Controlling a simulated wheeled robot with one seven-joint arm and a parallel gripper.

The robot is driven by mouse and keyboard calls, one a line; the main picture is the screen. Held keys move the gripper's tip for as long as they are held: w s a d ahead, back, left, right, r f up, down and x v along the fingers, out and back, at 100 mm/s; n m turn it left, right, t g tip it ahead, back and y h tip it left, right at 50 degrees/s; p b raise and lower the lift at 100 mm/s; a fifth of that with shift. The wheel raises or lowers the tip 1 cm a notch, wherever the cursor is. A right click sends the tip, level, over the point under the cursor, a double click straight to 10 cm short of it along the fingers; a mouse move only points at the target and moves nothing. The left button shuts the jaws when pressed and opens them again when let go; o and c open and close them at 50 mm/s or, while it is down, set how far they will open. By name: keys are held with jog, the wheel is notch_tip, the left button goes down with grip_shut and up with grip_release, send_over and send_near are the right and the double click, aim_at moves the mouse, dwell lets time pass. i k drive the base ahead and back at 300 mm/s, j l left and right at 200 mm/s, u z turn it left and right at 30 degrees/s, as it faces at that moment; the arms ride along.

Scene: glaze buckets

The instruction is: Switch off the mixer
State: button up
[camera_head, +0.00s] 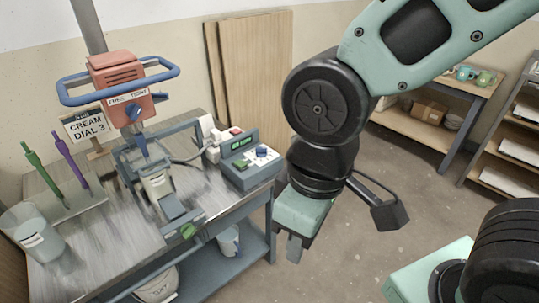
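The mixer (122,88) has an orange-red motor head with a blue ring handle. It hangs over a small labelled container (157,184) in a grey frame on the bench. A grey-blue control box (249,172) with a green display and a blue knob (262,151) sits at the bench's right edge. A pale box with a red button (235,131) is just behind it. Which control is the mixer's switch is not clear. My gripper (295,250) points down to the right of the control box, apart from it. Its finger opening is hidden.
The metal bench (110,240) also holds a sign reading "CREAM DIAL 3" (86,125), a clear bucket (36,240), and green and purple tools on a rack. Buckets stand on the lower shelf. Wooden boards lean behind.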

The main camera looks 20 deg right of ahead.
aim_at(240, 163)
jog(key=i+j, duration=0.85)
jog(key=i, duration=0.15)
